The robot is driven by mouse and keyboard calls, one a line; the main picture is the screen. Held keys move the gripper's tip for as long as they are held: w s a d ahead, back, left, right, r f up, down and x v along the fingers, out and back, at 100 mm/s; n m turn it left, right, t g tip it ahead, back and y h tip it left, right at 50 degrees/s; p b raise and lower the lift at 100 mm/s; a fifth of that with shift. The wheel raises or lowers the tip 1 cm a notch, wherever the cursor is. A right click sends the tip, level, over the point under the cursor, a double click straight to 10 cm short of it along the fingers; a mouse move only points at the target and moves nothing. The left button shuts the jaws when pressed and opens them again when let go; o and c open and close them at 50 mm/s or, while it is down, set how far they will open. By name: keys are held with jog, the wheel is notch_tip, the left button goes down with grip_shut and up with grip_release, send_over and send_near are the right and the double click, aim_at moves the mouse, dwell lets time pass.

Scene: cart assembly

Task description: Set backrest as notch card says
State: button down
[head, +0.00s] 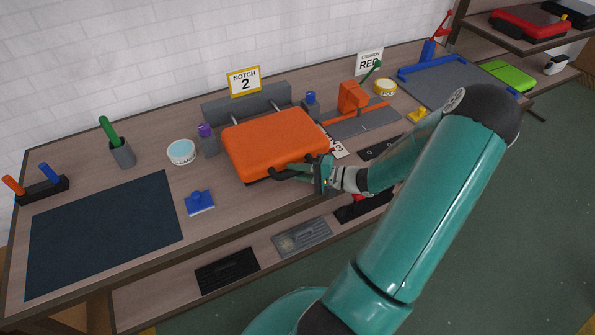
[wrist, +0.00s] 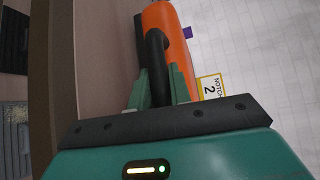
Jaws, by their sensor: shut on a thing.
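The notch card (head: 244,81) reads NOTCH 2 and stands at the back of the bench; it also shows turned sideways in the wrist view (wrist: 210,87). The orange backrest (head: 272,140) is a padded panel tilted in front of a grey stand (head: 240,103). Its near edge has a black handle (wrist: 157,60). My gripper (head: 300,172) is shut on that handle, with one finger on each side in the wrist view (wrist: 163,85). The backrest hides most of the stand, so I cannot tell which notch it sits in.
A purple-topped post (head: 207,140) and a blue-topped post (head: 310,104) flank the backrest. A blue-knobbed block (head: 199,202), a tape roll (head: 181,152) and a dark mat (head: 105,235) lie to the left. An orange clamp (head: 353,98) stands to the right. Footrest-like dark plates (head: 303,237) lie on the lower shelf.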

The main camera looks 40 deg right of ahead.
jog(key=w, duration=0.1)
jog(key=w+d, duration=0.1)
jog(key=w, duration=0.1)
jog(key=shift+w, duration=0.2)
jog(key=c, duration=1.3)
grip_release()
jog(key=v, duration=1.4)
